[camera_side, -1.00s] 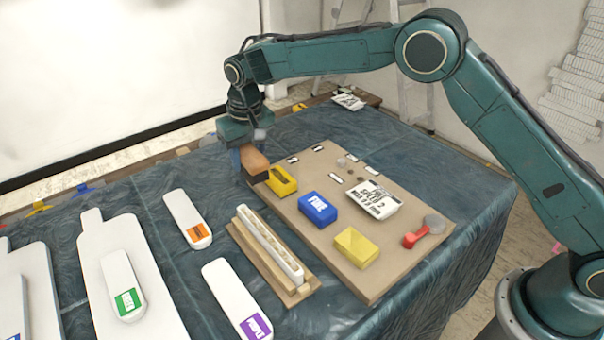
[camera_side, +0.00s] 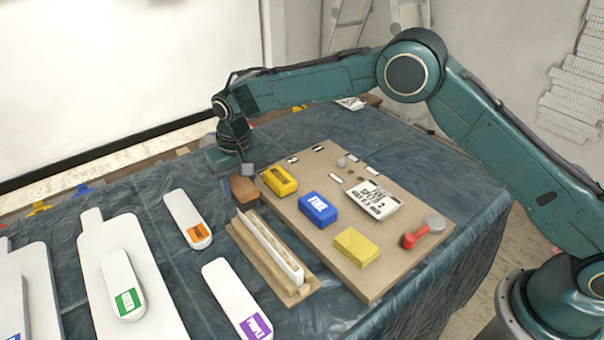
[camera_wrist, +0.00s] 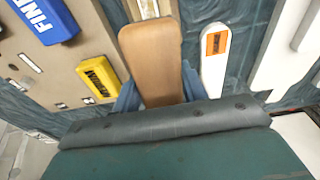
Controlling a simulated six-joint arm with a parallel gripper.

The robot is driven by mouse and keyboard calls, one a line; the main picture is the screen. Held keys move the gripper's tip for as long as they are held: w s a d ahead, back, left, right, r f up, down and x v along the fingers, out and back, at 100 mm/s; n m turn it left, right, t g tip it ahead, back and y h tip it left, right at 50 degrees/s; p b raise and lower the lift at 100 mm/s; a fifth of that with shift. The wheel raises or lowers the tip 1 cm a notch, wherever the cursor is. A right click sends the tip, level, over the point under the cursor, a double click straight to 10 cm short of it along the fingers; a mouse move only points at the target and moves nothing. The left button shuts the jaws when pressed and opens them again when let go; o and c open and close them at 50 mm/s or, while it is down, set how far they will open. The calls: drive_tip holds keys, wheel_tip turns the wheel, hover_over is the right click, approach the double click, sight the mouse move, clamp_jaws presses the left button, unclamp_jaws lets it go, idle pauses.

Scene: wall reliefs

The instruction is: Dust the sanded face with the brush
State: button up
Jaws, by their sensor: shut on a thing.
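My gripper (camera_side: 238,172) is shut on the brush (camera_side: 244,190), which has a brown wooden body with a dark lower edge. In the side view the brush is just beyond the far end of the white strip (camera_side: 270,240), which sits in a wooden cradle (camera_side: 245,243). Whether the brush touches anything is unclear. In the wrist view the brush (camera_wrist: 152,55) lies between the blue-grey fingers of my gripper (camera_wrist: 160,95), and part of the cradle (camera_wrist: 148,8) shows beyond it. The bristles are hidden. I cannot tell how sanded the strip's face is.
White labelled pieces (camera_side: 187,218) lie left of the cradle.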

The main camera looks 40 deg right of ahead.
drive_tip(key=shift+f, duration=1.6)
drive_tip(key=shift+s+f, duration=0.5)
drive_tip(key=shift+s, duration=0.05)
drive_tip(key=shift+c, duration=0.3)
drive_tip(key=shift+s, duration=10.15)
drive_tip(key=shift+w, duration=10.65)
drive_tip(key=shift+w+r, duration=0.15)
drive_tip(key=shift+r, duration=3.95)
